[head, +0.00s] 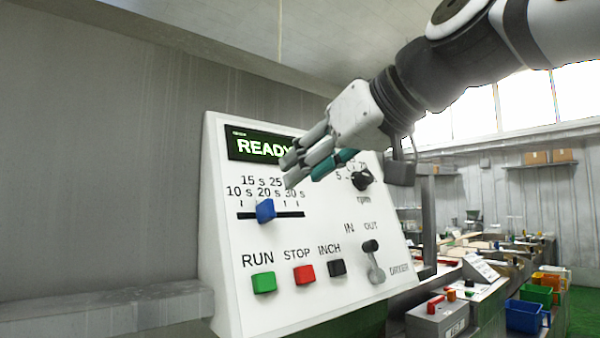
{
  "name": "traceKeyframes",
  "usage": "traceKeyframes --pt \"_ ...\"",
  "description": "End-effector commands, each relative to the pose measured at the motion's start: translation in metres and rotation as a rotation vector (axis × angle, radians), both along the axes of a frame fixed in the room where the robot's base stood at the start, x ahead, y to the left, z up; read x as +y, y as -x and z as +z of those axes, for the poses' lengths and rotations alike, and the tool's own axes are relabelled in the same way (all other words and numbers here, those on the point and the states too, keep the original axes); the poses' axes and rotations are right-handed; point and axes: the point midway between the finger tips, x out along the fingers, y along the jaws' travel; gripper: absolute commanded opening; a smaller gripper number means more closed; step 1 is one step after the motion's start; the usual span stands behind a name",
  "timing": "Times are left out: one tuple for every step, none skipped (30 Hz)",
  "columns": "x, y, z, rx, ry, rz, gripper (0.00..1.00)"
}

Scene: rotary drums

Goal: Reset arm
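My arm reaches in from the upper right. My gripper (303,170) is in front of the upper part of a white control panel (310,235), pointing left and down. Its grey fingers and a teal pad overlap in this view, so the gap between them cannot be judged. I see no object held in it. The fingers cover the right end of the green display (258,147), which reads "READY". Whether the fingers touch the panel cannot be told.
The panel carries a blue slider (265,210) near 20 s, green RUN (263,282), red STOP (304,274) and black INCH (337,267) buttons, a black rpm knob (361,180) and an IN/OUT lever (373,262). Grey wall stands left; benches and bins (523,316) lie right.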

Motion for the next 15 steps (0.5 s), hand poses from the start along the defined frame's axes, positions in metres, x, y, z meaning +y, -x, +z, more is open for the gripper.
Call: traceKeyframes --pt "0.0 0.0 0.0 0.0 0.0 0.0 0.33" --pt "0.0 0.0 0.0 0.0 0.0 0.0 0.33" --pt "0.0 0.0 0.0 0.0 0.0 0.0 0.33" --pt "0.0 0.0 0.0 0.0 0.0 0.0 0.33" --pt "0.0 0.0 0.0 0.0 0.0 0.0 0.33" --pt "0.0 0.0 -0.001 0.001 0.0 0.0 0.33" --pt "-0.001 0.001 -0.002 0.005 0.002 -0.003 0.33" --pt "-0.002 0.002 -0.005 0.012 0.003 -0.006 0.33" --pt "-0.005 0.004 -0.011 0.029 0.007 -0.015 0.33" --pt "-0.008 0.007 -0.017 0.047 0.011 -0.025 0.33" --pt "-0.012 0.011 -0.027 0.07 0.018 -0.038 0.33" --pt "-0.019 0.018 -0.042 0.109 0.028 -0.06 0.33" --pt "-0.025 0.025 -0.055 0.142 0.038 -0.078 0.33" --pt "-0.032 0.032 -0.07 0.181 0.048 -0.102 0.33" --pt "-0.041 0.044 -0.091 0.234 0.062 -0.134 0.33"
